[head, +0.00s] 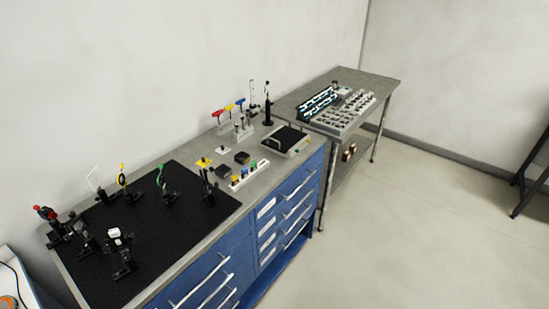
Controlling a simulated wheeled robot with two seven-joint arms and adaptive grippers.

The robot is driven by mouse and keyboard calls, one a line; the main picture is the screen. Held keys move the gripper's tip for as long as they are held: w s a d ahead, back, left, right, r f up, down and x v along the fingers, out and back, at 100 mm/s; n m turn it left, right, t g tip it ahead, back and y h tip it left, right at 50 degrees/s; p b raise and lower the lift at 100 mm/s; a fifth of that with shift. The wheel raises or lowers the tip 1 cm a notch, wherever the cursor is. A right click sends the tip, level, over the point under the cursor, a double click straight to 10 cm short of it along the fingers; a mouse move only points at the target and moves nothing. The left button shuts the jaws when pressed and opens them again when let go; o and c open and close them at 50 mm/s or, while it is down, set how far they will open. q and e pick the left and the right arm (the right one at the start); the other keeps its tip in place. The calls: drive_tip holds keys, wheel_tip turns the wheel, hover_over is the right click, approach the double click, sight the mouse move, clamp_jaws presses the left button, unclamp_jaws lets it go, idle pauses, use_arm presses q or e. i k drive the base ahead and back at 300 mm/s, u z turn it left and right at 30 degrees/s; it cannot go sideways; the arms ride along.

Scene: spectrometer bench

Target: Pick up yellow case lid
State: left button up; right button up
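A white rack (250,175) with small coloured pieces stands at the bench's front edge, near the dark blocks. Neither of my grippers is in view.
The black mat (150,260) carries several upright optics mounts. Red, yellow and blue-handled tools (229,108) stand in a holder at the back. A black-topped device (287,138) is right of the rack. A side table (385,82) holds trays.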

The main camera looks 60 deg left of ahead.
sight(204, 162)
drive_tip(key=z, duration=0.35)
drive_tip(key=i, duration=1.8)
drive_tip(key=u, duration=2.2)
